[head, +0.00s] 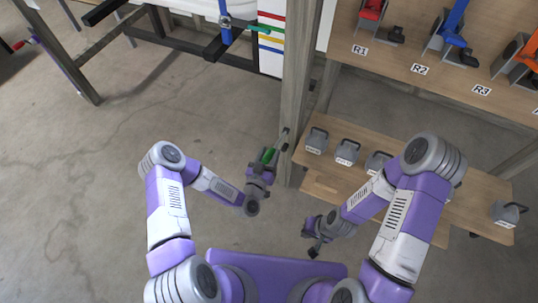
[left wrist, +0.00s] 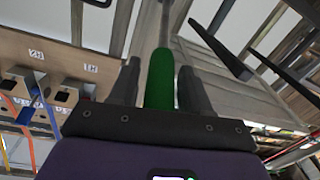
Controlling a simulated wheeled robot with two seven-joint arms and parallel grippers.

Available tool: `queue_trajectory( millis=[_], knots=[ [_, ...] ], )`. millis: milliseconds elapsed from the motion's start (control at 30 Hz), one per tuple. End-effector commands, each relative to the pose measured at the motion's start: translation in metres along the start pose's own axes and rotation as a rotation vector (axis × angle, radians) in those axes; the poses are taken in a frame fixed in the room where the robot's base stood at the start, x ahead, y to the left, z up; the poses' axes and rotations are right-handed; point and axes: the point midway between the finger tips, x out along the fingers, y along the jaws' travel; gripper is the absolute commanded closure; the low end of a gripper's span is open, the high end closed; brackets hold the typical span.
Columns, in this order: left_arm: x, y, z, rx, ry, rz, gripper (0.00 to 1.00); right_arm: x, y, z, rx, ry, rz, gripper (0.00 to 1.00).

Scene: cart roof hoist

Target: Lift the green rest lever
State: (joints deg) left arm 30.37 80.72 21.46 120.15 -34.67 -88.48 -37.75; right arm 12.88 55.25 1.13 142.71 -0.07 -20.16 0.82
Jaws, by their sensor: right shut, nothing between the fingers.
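The green rest lever (head: 268,155) is beside the grey wooden post, at the middle of the head view. In the left wrist view its green grip (left wrist: 160,80) stands between my two dark finger pads. My left gripper (head: 266,161) is around the grip. Narrow gaps show between the grip and the fingers (left wrist: 160,88), so the jaws look open around it, not clamped. The lever's mount is partly hidden by my gripper. My right gripper (head: 313,248) is low, right of the middle, shut and empty, away from the lever.
A wooden post (head: 299,80) rises close behind the lever. A lower shelf (head: 330,187) with several grey handled blocks lies to the right, below an upper shelf (head: 390,68) labelled R1 to R3. A dark frame with a blue post (head: 225,25) is at the top. The concrete floor at left is clear.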

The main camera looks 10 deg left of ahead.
Motion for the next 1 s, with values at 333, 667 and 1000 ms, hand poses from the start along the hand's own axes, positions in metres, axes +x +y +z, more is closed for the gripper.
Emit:
queue_trajectory(
  millis=[333,667,1000],
  knots=[
    [0.000,0.000,0.000,0.000,-0.001,0.000,1.00,0.000,0.000,0.000,0.000,0.000,0.000,1.00],
    [0.001,0.001,-0.005,0.002,-0.019,-0.002,1.00,-0.008,-0.003,0.000,0.000,0.000,0.000,1.00],
    [0.013,0.007,-0.035,0.013,-0.157,-0.029,1.00,-0.053,-0.020,0.002,0.000,0.000,0.000,1.00]
  ],
)
